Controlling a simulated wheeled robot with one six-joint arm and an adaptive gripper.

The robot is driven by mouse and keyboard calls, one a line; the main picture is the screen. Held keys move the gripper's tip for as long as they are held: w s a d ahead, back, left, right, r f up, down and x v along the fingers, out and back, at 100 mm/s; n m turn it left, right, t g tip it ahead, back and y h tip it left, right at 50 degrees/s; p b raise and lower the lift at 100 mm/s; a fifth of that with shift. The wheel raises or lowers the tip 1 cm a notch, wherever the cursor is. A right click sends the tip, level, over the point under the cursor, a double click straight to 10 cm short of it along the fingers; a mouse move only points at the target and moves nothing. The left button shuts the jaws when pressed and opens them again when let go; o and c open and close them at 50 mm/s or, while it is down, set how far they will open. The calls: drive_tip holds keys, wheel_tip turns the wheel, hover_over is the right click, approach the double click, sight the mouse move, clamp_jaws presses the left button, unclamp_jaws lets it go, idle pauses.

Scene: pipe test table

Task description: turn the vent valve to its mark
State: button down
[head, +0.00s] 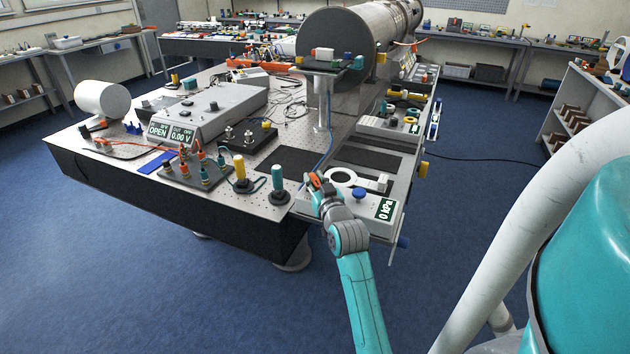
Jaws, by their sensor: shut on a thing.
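My gripper (317,181) is at the left end of the light grey unit (345,217) at the table's near right corner. Its jaws are shut on a small orange-red handle (314,178), which looks like the vent valve. My gripper and wrist cover most of it. The valve's mark and the handle's exact angle cannot be made out. A display (385,209) on the same unit reads 0 kPa.
A teal-topped post (278,183) and a yellow-topped post (240,171) stand to the left. A large grey cylinder (338,50) stands behind.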

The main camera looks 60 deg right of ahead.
idle(0.4)
drive_tip(key=c, duration=0.9)
unclamp_jaws()
drive_tip(key=v, duration=1.2)
drive_tip(key=shift+s, duration=0.1)
